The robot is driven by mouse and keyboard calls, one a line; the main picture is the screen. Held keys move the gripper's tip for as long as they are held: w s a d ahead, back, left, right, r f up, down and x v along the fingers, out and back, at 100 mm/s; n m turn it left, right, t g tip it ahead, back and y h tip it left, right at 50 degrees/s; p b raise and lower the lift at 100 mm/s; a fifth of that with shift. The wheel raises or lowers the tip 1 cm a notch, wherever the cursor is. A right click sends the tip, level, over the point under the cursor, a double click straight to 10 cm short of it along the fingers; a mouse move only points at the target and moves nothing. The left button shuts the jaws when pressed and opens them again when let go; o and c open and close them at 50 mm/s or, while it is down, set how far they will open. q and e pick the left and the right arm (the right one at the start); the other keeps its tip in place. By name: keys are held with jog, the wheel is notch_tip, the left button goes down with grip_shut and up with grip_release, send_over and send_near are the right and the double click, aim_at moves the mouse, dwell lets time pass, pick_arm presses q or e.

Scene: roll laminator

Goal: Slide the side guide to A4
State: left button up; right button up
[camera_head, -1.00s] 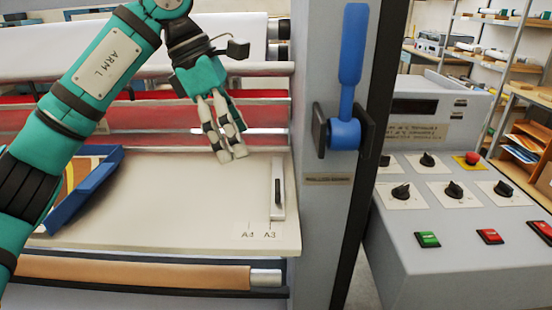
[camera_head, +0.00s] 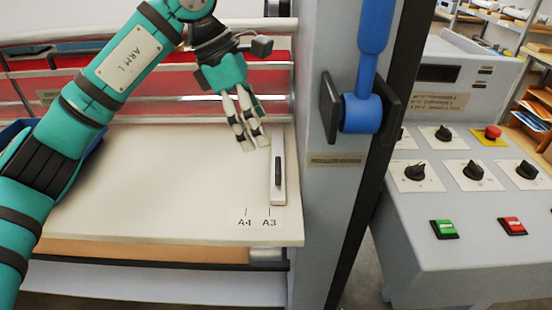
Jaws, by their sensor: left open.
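The side guide (camera_head: 278,184) is a white upright strip with a dark handle near the right edge of the cream feed table (camera_head: 160,190). Its front end stands at the A3 mark (camera_head: 269,222). The A4 mark (camera_head: 244,222) lies just left of it. My left gripper (camera_head: 255,146) is open and empty, fingers pointing down, above the table and just up and left of the guide. It appears apart from the guide. My right gripper is not in view.
A grey side post (camera_head: 330,215) with a blue lever (camera_head: 368,80) stands right of the table. Beyond it is a control panel (camera_head: 470,200) with knobs and buttons. Red rollers lie behind the table. A blue tray is partly hidden behind my left arm.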

aim_at(278, 165)
pick_arm(q)
jog(key=x, duration=0.9)
jog(key=shift+d+f+p, duration=0.15)
jog(key=shift+f+p, duration=0.15)
jog(key=shift+p, duration=0.1)
jog(key=shift+c, duration=0.3)
jog(key=c, duration=1.6)
jog(key=shift+a, duration=0.35)
grip_shut()
jog(key=a+b, duration=0.1)
jog(key=a, duration=0.3)
jog(key=shift+a, duration=0.15)
